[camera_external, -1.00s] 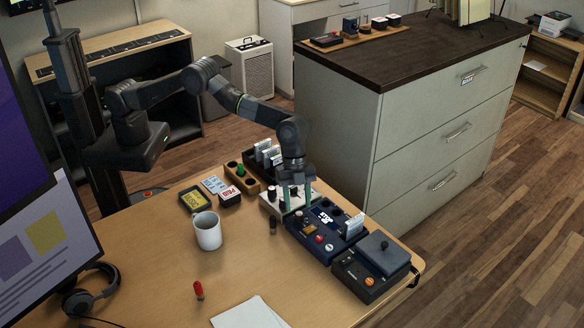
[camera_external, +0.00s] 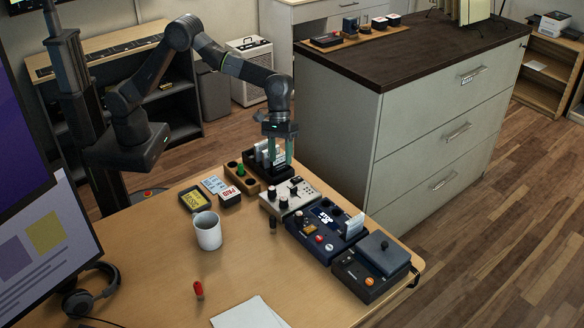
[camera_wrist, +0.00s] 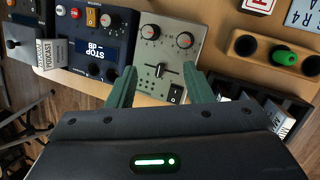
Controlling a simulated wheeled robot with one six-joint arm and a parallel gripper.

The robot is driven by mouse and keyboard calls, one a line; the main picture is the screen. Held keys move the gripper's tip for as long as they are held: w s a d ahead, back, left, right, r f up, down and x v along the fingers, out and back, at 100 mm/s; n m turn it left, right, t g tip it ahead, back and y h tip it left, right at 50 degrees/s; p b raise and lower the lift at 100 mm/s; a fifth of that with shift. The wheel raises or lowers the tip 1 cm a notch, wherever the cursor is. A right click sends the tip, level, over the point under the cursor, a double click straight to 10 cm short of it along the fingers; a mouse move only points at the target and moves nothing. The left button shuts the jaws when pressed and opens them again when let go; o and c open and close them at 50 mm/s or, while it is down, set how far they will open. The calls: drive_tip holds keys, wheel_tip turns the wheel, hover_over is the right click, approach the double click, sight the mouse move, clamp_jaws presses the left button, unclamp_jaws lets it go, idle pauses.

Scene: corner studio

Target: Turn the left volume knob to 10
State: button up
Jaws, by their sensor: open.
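A light grey control box (camera_external: 304,187) stands on the desk, with two dark round knobs, a slider and a switch. One knob (camera_external: 271,191) is at its left corner and the other knob (camera_external: 284,203) is nearer the blue box. In the wrist view these are a knob with a red top mark (camera_wrist: 150,32) and a second such knob (camera_wrist: 185,40); scale numbers are too small to read. My gripper (camera_external: 280,161) is open and empty, raised above the back of the box near the card rack. In the wrist view my gripper (camera_wrist: 159,68) frames the slider; both knobs lie beyond the fingertips.
A dark blue box (camera_external: 325,233) stands right beside the grey box. A card rack (camera_external: 262,163) and a wooden tray with a green peg (camera_external: 241,171) stand behind it. A white mug (camera_external: 207,232) is to the left. The desk front is mostly clear.

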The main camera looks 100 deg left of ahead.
sight(272, 188)
drive_tip(key=s+a+r+n, duration=0.2)
drive_tip(key=s+a+n, duration=0.1)
drive_tip(key=n, duration=0.5)
drive_tip(key=x, duration=1.3)
drive_tip(key=shift+s+f, duration=0.3)
drive_tip(key=shift+f, duration=0.15)
drive_tip(key=c, duration=1)
